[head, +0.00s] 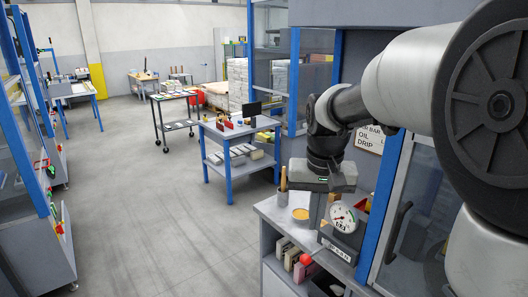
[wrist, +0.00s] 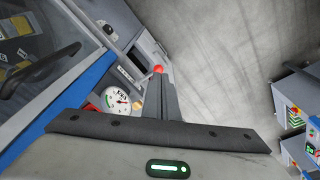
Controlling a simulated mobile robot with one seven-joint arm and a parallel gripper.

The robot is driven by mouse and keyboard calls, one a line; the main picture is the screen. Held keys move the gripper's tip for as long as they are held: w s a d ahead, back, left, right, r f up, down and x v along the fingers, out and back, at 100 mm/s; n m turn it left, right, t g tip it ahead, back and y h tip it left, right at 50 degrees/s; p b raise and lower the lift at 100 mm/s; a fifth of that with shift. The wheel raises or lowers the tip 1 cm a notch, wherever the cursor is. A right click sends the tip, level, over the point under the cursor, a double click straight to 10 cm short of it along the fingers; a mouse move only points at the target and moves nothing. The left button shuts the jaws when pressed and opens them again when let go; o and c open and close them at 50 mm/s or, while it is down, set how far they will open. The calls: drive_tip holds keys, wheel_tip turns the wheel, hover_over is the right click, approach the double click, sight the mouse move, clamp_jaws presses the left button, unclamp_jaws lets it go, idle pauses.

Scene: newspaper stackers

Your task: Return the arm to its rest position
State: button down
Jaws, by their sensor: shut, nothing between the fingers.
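My arm reaches in from the right of the head view, with its wrist bent down. My gripper (head: 316,218) hangs over the grey bench by the blue-framed machine. Its fingers are together and hold nothing. They also show shut in the wrist view (wrist: 159,84), pointing away from the camera. Beside the fingers is a box with a round white dial gauge (head: 342,215), which also shows in the wrist view (wrist: 116,101). I cannot tell how far the fingertips are from the box.
A grey bench (head: 268,208) bears a yellow dish (head: 300,214) and a wooden-handled tool. A red ball-shaped knob (head: 305,259) sticks out in front. The machine's door handle (head: 398,232) is close on the right. The floor (head: 150,220) to the left is open.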

drive_tip(key=s+r+n+t, duration=0.1)
drive_tip(key=s+r+t, duration=0.1)
drive_tip(key=s, duration=0.7)
drive_tip(key=s+r+t+p, duration=0.1)
drive_tip(key=s+r+t, duration=0.1)
drive_tip(key=s, duration=0.7)
drive_tip(key=shift+s+d+r+n+p, duration=0.3)
drive_tip(key=shift+s+r+n, duration=0.1)
drive_tip(key=shift+r, duration=0.35)
drive_tip(key=w+d+n+g, duration=0.1)
drive_tip(key=w+n+g, duration=0.25)
drive_tip(key=w, duration=1.05)
drive_tip(key=w+d+f+n+g+y, duration=0.1)
drive_tip(key=w+f+n, duration=0.1)
drive_tip(key=w+f, duration=0.2)
drive_tip(key=w+d+f+n+g+y, duration=0.1)
drive_tip(key=w+f, duration=0.3)
drive_tip(key=w, duration=0.5)
drive_tip(key=shift+d+f+n, duration=0.25)
drive_tip(key=shift+d+n, duration=0.05)
drive_tip(key=shift+n, duration=0.05)
